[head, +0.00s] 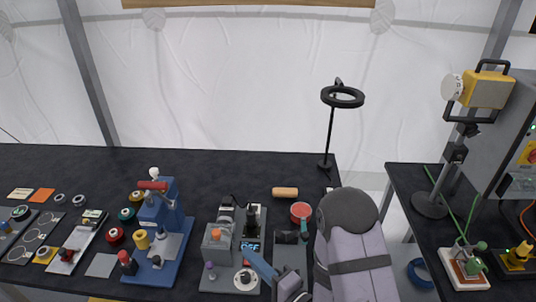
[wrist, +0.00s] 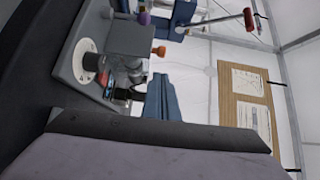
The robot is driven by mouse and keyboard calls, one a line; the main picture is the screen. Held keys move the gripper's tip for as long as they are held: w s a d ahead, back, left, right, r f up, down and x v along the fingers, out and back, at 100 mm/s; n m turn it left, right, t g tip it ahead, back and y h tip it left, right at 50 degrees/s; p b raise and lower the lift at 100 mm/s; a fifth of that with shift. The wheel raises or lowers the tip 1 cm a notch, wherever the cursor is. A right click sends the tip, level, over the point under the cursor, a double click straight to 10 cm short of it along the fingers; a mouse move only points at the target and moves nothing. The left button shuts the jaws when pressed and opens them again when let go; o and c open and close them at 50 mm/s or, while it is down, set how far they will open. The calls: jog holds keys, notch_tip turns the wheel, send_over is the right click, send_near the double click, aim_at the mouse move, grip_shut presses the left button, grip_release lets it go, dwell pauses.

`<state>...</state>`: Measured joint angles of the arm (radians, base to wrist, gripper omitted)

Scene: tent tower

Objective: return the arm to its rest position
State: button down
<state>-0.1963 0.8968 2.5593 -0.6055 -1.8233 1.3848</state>
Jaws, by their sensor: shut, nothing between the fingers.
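My gripper (head: 251,251) has blue fingers, shut and empty, low in the head view over the front of the dark table (head: 70,170). In the wrist view the fingers (wrist: 160,78) lie together, with nothing between them. In the head view they overlap a grey fixture with an orange knob (head: 216,233) and a white dial (head: 246,278); I cannot tell the gap. The same fixture shows in the tilted wrist view, with its dial (wrist: 87,60) and orange knob (wrist: 158,50). My arm's grey-lilac links fill the lower right centre of the head view and hide the table behind them.
A blue press with a red handle (head: 153,185) stands left of the fixture. An orange cylinder (head: 285,192), red round container (head: 300,212) and ring lamp (head: 342,97) are near my arm. A second table at right holds a yellow work lamp (head: 490,90). The table's back left is clear.

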jog(key=w+d+n+g+h+p, duration=0.2)
jog(key=w+d+n+h+p, duration=0.15)
jog(key=w+n+h, duration=0.2)
jog(key=d+r+n+g+h+p, duration=0.15)
jog(key=d+r+h, duration=0.3)
jog(key=d, duration=0.55)
jog(key=s+d+f+g+h+b, duration=0.1)
jog(key=s+d+f+g, duration=0.1)
jog(key=s, duration=0.4)
jog(key=s+d+f+n+g+b, duration=0.1)
jog(key=s+d+f+g+b, duration=0.1)
jog(key=s, duration=0.5)
jog(key=s+d+f+n+g+h+b, duration=0.1)
jog(key=s+d+f+g+b, duration=0.1)
jog(key=s+d+g, duration=0.2)
jog(key=s+g, duration=0.1)
jog(key=s, duration=0.2)
jog(key=shift+s+h, duration=0.2)
jog(key=shift+h, duration=0.1)
